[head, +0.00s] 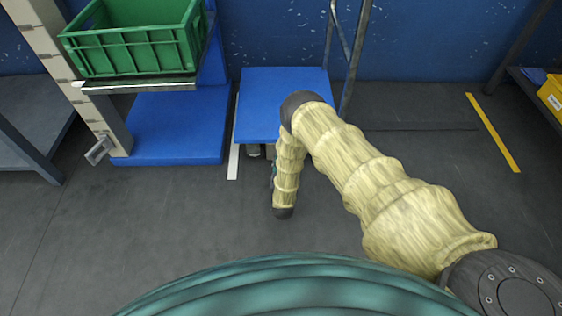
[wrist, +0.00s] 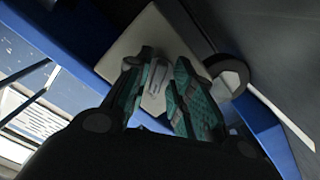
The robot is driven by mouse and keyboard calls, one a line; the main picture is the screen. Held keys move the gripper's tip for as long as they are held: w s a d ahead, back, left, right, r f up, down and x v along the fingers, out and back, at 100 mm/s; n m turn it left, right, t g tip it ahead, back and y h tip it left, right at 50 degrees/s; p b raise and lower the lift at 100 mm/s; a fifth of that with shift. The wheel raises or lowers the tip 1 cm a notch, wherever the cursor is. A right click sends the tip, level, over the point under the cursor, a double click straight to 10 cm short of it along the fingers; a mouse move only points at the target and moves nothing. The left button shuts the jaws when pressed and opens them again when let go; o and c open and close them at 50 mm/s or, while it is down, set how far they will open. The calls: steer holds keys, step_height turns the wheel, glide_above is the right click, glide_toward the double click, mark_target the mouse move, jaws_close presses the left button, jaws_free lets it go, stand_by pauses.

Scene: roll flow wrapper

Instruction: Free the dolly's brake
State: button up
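The dolly has a blue deck (head: 262,88) and stands low on the floor in the middle of the head view. A dark caster (head: 253,151) shows under its front edge. In the wrist view I see a pale plate (wrist: 145,38), a dark round wheel (wrist: 228,74) and blue dolly edges from close by. My gripper (wrist: 157,68) has its two teal fingers apart. A small pale ribbed piece (wrist: 154,82) shows between them; I cannot tell for sure that it is the brake, or whether the fingers touch it. In the head view my arm hides most of the gripper.
A green crate (head: 136,50) sits on a raised shelf at the left, over a blue base (head: 178,128). A metal tube frame (head: 352,45) rises at the dolly's right. A yellow floor line (head: 493,133) lies right. The floor in front is clear.

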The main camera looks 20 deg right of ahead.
stand_by(0.3)
steer(key=v, duration=1.2)
stand_by(0.4)
steer(key=shift+s+d+f+g+y, duration=0.25)
steer(key=shift+s+g+y, duration=0.25)
steer(key=shift+g, duration=0.2)
steer(key=s+g, duration=0.1)
steer(key=s, duration=0.1)
steer(key=s+g+y, duration=0.1)
steer(key=s+g, duration=0.1)
steer(key=s+d+g+y, duration=0.1)
steer(key=s, duration=0.1)
steer(key=shift+s+d+f+m+g, duration=0.1)
steer(key=shift+s+f+m+g, duration=0.2)
steer(key=shift+m+g, duration=0.1)
steer(key=s+r+m+g+y, duration=0.1)
steer(key=s+r+g, duration=0.25)
steer(key=s, duration=0.55)
steer(key=s+d+r+m+g, duration=0.1)
steer(key=s+r+g, duration=0.25)
steer(key=s, duration=0.65)
steer(key=s+r+m+g+y, duration=0.1)
steer(key=s+r+g, duration=0.25)
steer(key=s, duration=0.55)
step_height(320, 180, up, 37)
steer(key=p, duration=3.7)
steer(key=shift+s+d+g, duration=0.15)
steer(key=shift+s+g, duration=0.2)
